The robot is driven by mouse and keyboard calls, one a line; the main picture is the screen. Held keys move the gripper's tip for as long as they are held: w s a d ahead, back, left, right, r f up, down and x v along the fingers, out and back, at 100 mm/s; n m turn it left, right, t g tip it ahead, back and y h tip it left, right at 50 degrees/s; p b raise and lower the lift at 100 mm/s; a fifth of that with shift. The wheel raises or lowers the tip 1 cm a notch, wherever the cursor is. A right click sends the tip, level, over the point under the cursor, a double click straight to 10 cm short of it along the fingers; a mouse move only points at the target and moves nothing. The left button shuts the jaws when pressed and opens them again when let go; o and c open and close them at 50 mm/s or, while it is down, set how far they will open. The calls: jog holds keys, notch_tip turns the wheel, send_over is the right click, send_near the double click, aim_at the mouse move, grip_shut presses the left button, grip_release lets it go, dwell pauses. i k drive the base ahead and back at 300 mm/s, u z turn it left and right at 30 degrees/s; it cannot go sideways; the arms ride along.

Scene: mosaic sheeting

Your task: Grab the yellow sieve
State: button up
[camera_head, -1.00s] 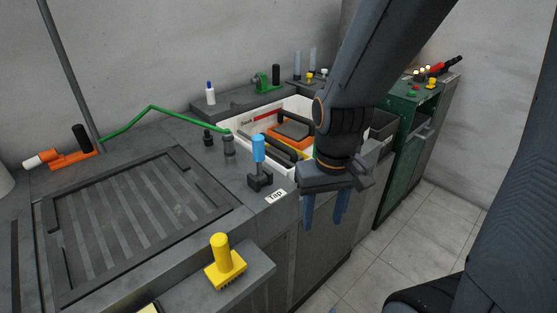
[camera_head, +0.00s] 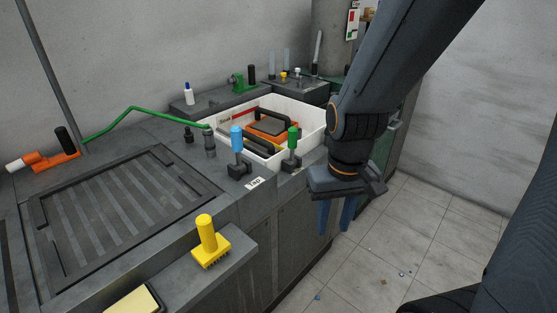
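My gripper (camera_head: 335,217) hangs over the floor in front of the counter, right of the white basin. Its two blue fingers point down, apart, with nothing between them. The white basin (camera_head: 312,125) holds frames with black handles. One is an orange frame (camera_head: 262,133). A little yellow shows beside and under it, which may be the yellow sieve; its shape is mostly hidden by the other frames and handles.
A blue-handled tap (camera_head: 237,140) and a green-handled tap (camera_head: 292,139) stand at the basin's front edge. A yellow brush (camera_head: 207,240) stands on the front ledge. A green pipe (camera_head: 150,114) crosses the counter. Open tiled floor (camera_head: 420,225) lies at right.

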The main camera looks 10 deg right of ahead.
aim_at(269, 147)
jog(key=z, duration=0.4)
jog(key=k, duration=0.9)
jog(key=z, duration=0.8)
jog(key=i, duration=2)
jog(key=u, duration=1.45)
jog(key=i, duration=0.55)
jog(key=u, duration=0.6)
